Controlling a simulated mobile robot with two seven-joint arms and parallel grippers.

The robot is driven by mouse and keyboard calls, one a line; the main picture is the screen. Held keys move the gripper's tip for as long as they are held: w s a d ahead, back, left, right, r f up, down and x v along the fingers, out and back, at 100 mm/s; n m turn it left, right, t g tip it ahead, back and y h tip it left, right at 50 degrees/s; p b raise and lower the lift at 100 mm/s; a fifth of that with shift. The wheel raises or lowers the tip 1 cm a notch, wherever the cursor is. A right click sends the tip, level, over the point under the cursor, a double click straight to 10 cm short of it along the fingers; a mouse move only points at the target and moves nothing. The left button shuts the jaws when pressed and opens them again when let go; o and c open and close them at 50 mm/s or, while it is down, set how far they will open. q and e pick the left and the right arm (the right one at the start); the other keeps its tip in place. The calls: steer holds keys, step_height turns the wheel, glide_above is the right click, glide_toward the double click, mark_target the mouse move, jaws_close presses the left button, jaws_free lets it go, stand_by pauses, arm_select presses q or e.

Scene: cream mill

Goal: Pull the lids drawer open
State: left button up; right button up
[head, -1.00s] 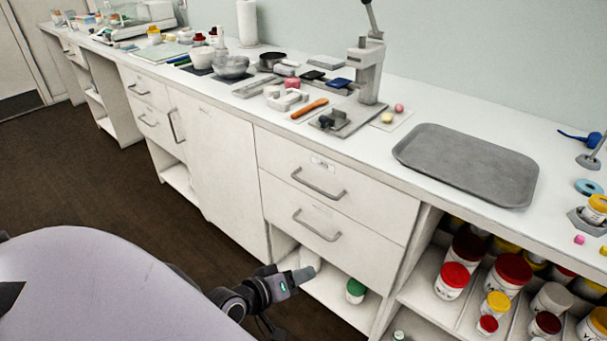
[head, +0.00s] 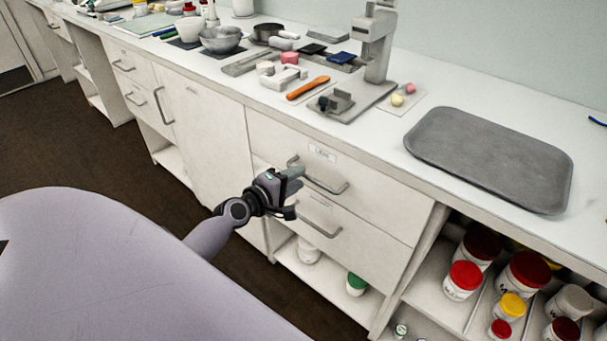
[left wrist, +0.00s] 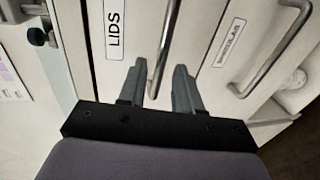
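The lids drawer (head: 378,190) is the upper of two white drawers under the counter, and it looks shut. Its grey bar handle (head: 330,187) shows in the head view. In the left wrist view the LIDS label (left wrist: 114,30) sits left of the handle (left wrist: 168,35). My left gripper (head: 296,174) is at the left part of this handle. In the left wrist view its two fingers (left wrist: 161,70) are apart, with the handle bar running between them; I cannot tell whether they touch it. My right gripper is in neither view.
The lower drawer (head: 345,238) has its own handle (head: 320,218) just below. A counter (head: 405,170) above holds a grey tray (head: 490,160) and a press (head: 376,45). Shelves below hold several jars (head: 464,280). Dark floor is clear at left.

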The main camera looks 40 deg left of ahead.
arm_select(q)
steer(key=shift+x, duration=1.75)
jaws_close()
steer(key=shift+s, duration=0.1)
